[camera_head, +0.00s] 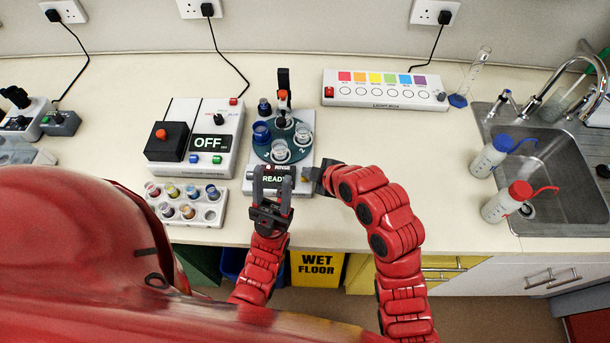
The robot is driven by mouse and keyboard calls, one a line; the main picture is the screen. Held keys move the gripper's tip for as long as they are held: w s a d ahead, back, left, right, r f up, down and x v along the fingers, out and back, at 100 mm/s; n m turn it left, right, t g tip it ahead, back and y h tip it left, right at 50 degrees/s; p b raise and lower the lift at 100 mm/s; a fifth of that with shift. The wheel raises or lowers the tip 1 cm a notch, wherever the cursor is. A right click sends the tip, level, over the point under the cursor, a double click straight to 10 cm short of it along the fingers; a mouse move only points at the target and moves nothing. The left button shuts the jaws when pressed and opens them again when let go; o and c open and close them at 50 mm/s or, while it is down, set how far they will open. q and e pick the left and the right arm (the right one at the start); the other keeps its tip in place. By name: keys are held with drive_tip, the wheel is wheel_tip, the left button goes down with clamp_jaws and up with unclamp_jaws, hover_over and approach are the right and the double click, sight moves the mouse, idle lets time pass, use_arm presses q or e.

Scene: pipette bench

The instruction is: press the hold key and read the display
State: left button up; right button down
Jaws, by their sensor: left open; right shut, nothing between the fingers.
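A white unit with a dark display reading OFF (208,143) stands left of centre; it has a blue button (194,158), a green button (216,160) and a black block with a red knob (161,134). Right of it, a carousel unit (304,160) carries glass cups and a display reading READY (273,180). I cannot make out a label for the hold key. My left gripper (272,182) is open at the front of the carousel unit, its fingers either side of the READY display and partly covering it. My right gripper (308,175) is shut and empty, just right of that unit.
A rack of coloured vials (188,212) stands at the front left. A light box (385,90) is at the back, with a glass cylinder (474,70) beside it. Two wash bottles (490,158) (507,202) stand by the sink (560,170). The bench right of my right gripper is clear.

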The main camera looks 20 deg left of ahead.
sight(309, 182)
drive_tip(key=shift+s+f+b, duration=0.15)
drive_tip(key=shift+f+b, duration=0.15)
drive_tip(key=shift+b, duration=0.15)
idle(0.3)
drive_tip(key=shift+r, duration=0.95)
drive_tip(key=shift+r, duration=0.1)
drive_tip(key=shift+r, duration=0.3)
wheel_tip(309, 182, up, 5)
drive_tip(key=shift+r, duration=0.1)
drive_tip(key=shift+r, duration=0.15)
idle(0.6)
